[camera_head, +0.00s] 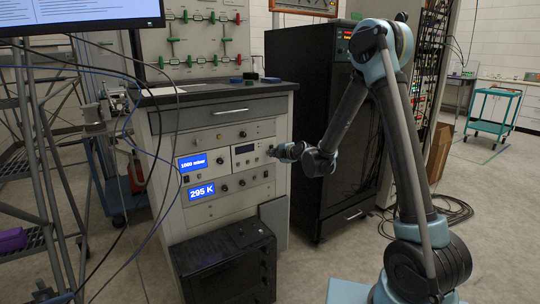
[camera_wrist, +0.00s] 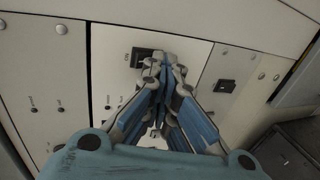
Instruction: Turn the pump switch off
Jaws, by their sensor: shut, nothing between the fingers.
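My gripper (camera_wrist: 165,64) is shut and empty, with its fingertips at a pale panel. A black rocker switch (camera_wrist: 141,57) with a small label beside it is right at the fingertips, partly covered by them. I cannot tell whether they touch it, or which way it is set. A second black switch (camera_wrist: 223,86) sits on the panel to the right. I cannot read which one is the pump switch. In the head view my gripper (camera_head: 272,152) is at the right side of the instrument rack (camera_head: 224,132), and it hides the panel behind it.
The rack has two blue displays, reading 1000 mbar (camera_head: 192,163) and 295 K (camera_head: 201,191). A black box (camera_head: 225,262) stands on the floor in front. A tall black cabinet (camera_head: 318,150) is close on the right. Cables hang on the left.

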